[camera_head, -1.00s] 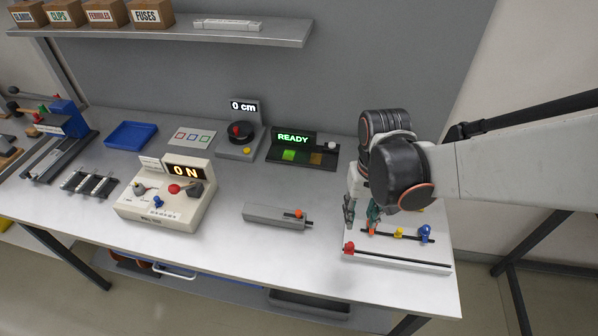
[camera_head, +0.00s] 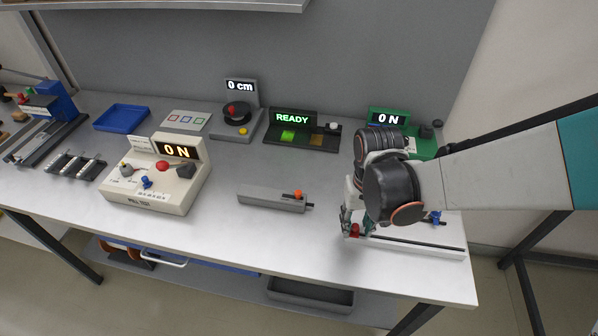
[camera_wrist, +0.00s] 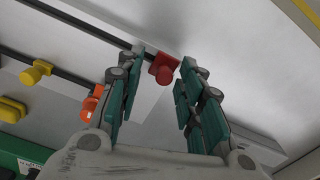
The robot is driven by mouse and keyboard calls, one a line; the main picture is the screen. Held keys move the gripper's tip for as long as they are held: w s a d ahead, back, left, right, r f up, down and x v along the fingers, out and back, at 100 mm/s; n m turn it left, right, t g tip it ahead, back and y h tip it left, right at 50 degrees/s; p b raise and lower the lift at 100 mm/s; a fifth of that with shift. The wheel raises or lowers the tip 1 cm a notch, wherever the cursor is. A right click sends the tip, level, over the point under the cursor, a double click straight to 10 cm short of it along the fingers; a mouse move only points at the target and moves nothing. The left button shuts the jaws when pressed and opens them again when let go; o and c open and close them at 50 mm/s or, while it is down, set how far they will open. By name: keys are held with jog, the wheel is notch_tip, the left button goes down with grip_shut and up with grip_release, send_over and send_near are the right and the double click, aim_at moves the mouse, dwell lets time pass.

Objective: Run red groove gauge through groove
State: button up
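The red groove gauge (camera_head: 354,231) stands at the left end of the front groove of the white block (camera_head: 430,251). My gripper (camera_head: 354,224) is lowered over it. In the wrist view the red gauge (camera_wrist: 163,68) shows between the two fingertips of my gripper (camera_wrist: 164,60), which are apart. Some gap shows at the gauge's left, and its right side is close to the right fingertip; I cannot tell if they touch. An orange knob (camera_wrist: 91,103) and a yellow knob (camera_wrist: 37,72) sit on the other groove. A blue knob (camera_head: 436,217) is at that groove's right end.
My arm covers the block's rear part in the head view. A grey bar with an orange knob (camera_head: 298,194) lies to the left. The table between the bar and block is clear.

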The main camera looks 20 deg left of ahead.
aim_at(455, 252)
jog(key=shift+s+a+r, duration=0.1)
jog(key=shift+s+a, duration=0.05)
jog(key=shift+s, duration=0.25)
jog(key=shift+c, duration=0.3)
grip_shut()
jog(key=w+d, duration=0.2)
jog(key=d, duration=0.6)
jog(key=w+d, duration=0.2)
jog(key=d, duration=0.6)
jog(key=w+d, duration=0.2)
jog(key=d, duration=0.7)
jog(key=shift+w+b, duration=0.1)
jog(key=shift+b, duration=0.2)
jog(key=shift+o, duration=0.3)
grip_release()
